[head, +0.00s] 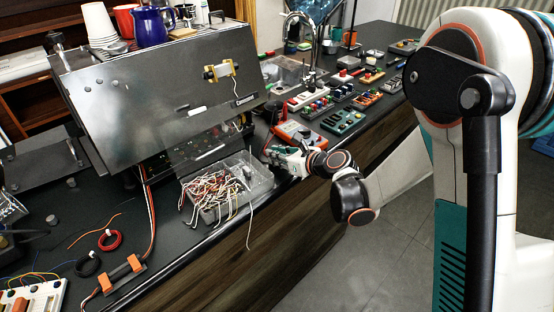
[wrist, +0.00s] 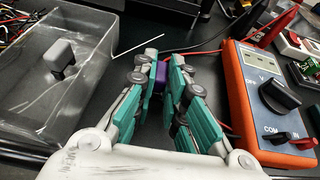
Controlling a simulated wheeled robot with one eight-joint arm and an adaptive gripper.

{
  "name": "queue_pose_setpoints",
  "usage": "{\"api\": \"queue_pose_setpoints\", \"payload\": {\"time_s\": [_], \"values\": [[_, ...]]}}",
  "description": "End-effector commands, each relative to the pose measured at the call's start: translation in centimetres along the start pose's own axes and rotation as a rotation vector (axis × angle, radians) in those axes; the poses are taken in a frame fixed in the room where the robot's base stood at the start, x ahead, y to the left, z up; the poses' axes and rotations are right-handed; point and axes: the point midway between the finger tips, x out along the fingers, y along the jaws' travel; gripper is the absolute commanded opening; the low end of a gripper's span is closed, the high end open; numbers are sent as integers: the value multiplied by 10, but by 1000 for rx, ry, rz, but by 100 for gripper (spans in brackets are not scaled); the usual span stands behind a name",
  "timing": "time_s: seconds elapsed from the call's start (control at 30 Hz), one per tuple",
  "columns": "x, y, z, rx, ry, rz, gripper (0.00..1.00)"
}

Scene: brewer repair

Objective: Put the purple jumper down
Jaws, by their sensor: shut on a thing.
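The purple jumper (wrist: 160,74) shows as a small purple piece between the fingers in the wrist view. My gripper (wrist: 164,72) is shut on it, with the green-padded fingers on either side. The fingers hide most of the jumper. Below it is dark worktop, but I cannot tell how high it is held. In the head view my gripper (head: 278,151) is over the bench near its front edge, and the jumper cannot be made out there.
An orange multimeter (wrist: 240,92) lies close to the right of my gripper, with red and black leads. A clear plastic bin (wrist: 22,128) stands close to the left. Dark worktop shows between bin and meter.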

Motion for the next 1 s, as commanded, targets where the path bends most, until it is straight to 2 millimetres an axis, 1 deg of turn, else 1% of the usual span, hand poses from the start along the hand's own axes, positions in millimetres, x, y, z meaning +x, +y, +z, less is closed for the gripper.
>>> {"api": "queue_pose_setpoints", "payload": {"time_s": [0.03,0.23,0.37,0.4,0.47,0.5,0.9,0.93,1.0], "values": [[2,0,-4,0,0,0,1],[1,0,-2,0,0,0,1],[2,0,-5,0,0,0,1],[2,0,-6,0,0,0,14],[2,0,-5,0,0,0,28],[2,0,-5,0,0,0,32],[0,0,-2,0,0,0,32],[0,0,0,0,0,0,32],[-10,0,-1,0,0,-2,32]]}}
